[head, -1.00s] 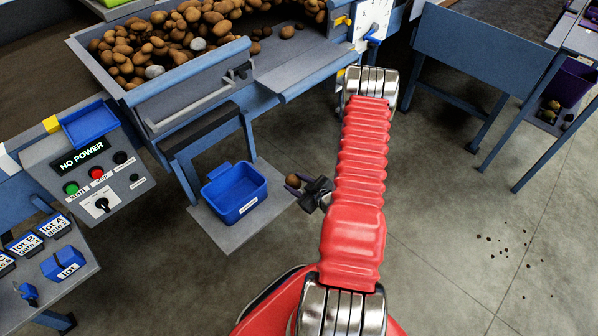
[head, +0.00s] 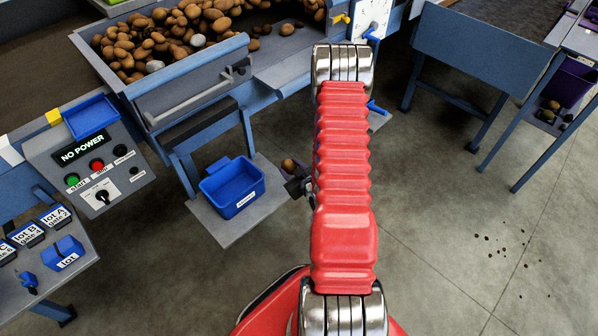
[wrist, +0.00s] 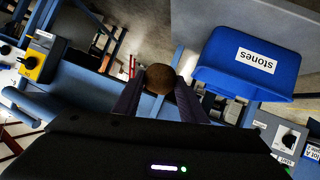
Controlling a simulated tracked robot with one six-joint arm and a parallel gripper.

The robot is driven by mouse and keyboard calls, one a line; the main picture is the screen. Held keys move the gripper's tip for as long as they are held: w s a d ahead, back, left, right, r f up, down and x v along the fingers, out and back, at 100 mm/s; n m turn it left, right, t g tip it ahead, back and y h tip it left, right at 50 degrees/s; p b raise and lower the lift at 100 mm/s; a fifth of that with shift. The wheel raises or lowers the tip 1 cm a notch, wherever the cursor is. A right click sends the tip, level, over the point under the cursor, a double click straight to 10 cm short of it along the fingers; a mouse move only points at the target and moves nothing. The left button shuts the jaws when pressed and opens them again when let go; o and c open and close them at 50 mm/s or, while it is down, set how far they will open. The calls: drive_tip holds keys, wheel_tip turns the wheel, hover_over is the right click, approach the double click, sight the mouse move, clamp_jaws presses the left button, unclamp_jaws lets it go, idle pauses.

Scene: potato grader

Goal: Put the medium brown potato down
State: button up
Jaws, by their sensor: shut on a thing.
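The brown potato (head: 289,165) is held in my gripper (head: 293,181), which is partly hidden behind my red arm in the head view. In the wrist view the round brown potato (wrist: 160,78) sits between the two dark fingers of my gripper (wrist: 160,92), which are shut on it. The potato is in the air, to the right of a blue bin (head: 233,188) in the head view. The bin, labelled "stones", also shows at the upper right in the wrist view (wrist: 247,62).
The blue bin stands on a grey shelf (head: 225,228). The grader hopper (head: 190,85) is heaped with potatoes and a few pale stones. A control panel (head: 90,160) reads "NO POWER". A blue table (head: 483,55) stands at right. Open floor (head: 440,230) lies right of my arm.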

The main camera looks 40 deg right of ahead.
drive_tip(key=w+a+r, duration=0.5)
drive_tip(key=a+r, duration=0.2)
drive_tip(key=r, duration=0.1)
drive_tip(key=w+a+r, duration=0.6)
drive_tip(key=a+r, duration=0.1)
drive_tip(key=r, duration=0.2)
drive_tip(key=w+a+r+n+y, duration=0.1)
drive_tip(key=a+r, duration=0.5)
drive_tip(key=a, duration=0.3)
drive_tip(key=w+a+r+n+y, duration=0.1)
drive_tip(key=a+r+n+y, duration=0.1)
drive_tip(key=a+r, duration=0.4)
drive_tip(key=a, duration=0.3)
drive_tip(key=shift+a+r, duration=0.15)
drive_tip(key=shift+r, duration=0.1)
drive_tip(key=shift+a, duration=0.1)
